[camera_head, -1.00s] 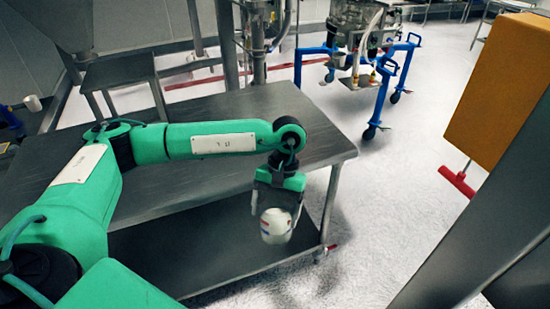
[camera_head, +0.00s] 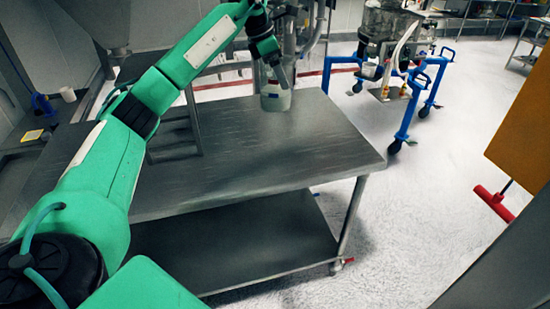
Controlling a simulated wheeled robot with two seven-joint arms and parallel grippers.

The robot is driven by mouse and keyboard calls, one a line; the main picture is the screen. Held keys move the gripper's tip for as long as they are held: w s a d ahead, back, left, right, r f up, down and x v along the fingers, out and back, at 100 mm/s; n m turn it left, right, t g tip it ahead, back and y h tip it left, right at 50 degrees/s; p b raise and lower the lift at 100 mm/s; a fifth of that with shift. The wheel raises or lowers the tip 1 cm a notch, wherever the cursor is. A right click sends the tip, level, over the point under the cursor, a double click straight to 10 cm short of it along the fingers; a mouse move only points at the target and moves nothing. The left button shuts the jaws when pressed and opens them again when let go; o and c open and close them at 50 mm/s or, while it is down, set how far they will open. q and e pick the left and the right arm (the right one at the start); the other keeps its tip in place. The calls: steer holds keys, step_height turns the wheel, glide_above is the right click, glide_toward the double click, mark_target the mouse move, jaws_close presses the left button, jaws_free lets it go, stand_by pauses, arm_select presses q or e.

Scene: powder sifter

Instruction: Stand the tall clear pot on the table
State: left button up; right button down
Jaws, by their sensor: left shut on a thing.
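The clear pot (camera_head: 276,102) is upright, with a pale, greenish-white look. It is at the far edge of the steel table (camera_head: 270,150), near the table's back right part. My left gripper (camera_head: 274,84) comes down on it from above and is shut on its upper part. I cannot tell whether the pot's base touches the tabletop or hangs just above it. The gripper hides part of the pot's top. My right gripper is not in view.
The tabletop in front of the pot is bare. A lower shelf (camera_head: 255,245) is empty. Steel pipes stand just behind the pot. A blue wheeled frame (camera_head: 407,125) with a metal vessel stands behind right. A red squeegee (camera_head: 494,203) is at the right.

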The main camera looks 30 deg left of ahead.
mark_target(261, 100)
arm_select(q)
steer(key=f, duration=0.5)
steer(key=f+p, duration=0.1)
steer(key=f, duration=0.1)
steer(key=shift+a+f, duration=0.15)
steer(key=shift+a, duration=0.25)
step_height(261, 100, down, 12)
steer(key=p, duration=0.1)
steer(key=shift+f+p, duration=0.25)
steer(key=shift+p, duration=0.15)
steer(key=o, duration=1.1)
steer(key=b+v, duration=0.2)
steer(key=v, duration=0.9)
steer(key=shift+d, duration=0.2)
steer(key=shift+s+a+r, duration=0.1)
steer(key=shift+a+r, duration=0.1)
steer(key=shift+r, duration=0.45)
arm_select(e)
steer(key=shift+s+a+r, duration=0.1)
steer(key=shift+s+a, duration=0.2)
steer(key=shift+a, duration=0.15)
